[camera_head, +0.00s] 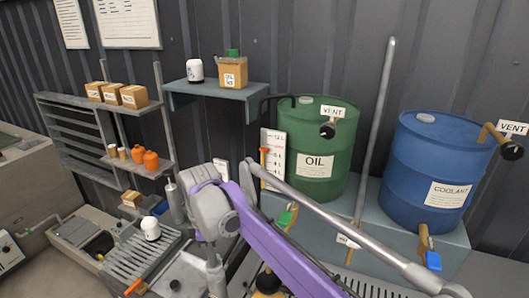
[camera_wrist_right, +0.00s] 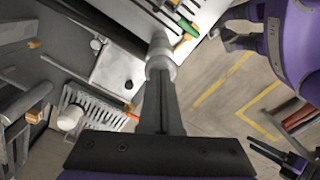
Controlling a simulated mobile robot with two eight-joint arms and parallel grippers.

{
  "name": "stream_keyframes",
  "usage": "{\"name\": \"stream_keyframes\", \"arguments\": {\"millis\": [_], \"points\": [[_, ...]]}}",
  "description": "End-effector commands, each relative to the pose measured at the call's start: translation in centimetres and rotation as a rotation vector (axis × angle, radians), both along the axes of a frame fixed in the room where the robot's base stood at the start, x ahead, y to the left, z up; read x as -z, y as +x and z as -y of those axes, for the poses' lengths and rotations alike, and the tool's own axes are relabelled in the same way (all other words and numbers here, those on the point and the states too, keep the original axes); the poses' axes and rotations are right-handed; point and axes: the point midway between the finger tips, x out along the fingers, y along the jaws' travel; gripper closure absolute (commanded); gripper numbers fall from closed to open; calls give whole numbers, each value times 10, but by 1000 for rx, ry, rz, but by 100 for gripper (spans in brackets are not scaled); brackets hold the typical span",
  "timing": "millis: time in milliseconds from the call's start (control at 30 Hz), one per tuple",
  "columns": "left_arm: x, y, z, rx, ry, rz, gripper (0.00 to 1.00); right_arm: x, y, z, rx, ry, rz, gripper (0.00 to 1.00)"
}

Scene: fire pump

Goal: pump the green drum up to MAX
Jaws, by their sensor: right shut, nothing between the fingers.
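The green drum (camera_head: 312,122), labelled OIL, stands upright on a grey-blue stand. A white scale panel (camera_head: 272,148) with an orange marker is beside its left side; the scale's words are too small to read. A long silver bar (camera_head: 340,222) slopes down to the right in front of the drum. My right arm crosses below the bar. My right gripper (camera_wrist_right: 162,80) points away from its wrist camera, shut and empty, with its tips close to a grey cylinder (camera_wrist_right: 160,52); contact is unclear. Its fingertips are hard to make out in the head view. My left gripper is not identifiable.
A blue COOLANT drum (camera_head: 440,165) stands to the right, with a pipe (camera_head: 375,110) between the drums. In the wrist view, open floor (camera_wrist_right: 225,100) shows at right.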

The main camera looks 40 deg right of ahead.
Motion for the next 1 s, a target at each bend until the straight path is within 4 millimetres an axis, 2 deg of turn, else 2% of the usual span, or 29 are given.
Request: {"name": "stream_keyframes", "arguments": {"millis": [533,1000], "points": [[0,0,0,0,0,1,50,-38,0,0,0,1,-1,100],[-1,0,0,0,0,1,50,-44,0,0,0,0,0,100]]}}
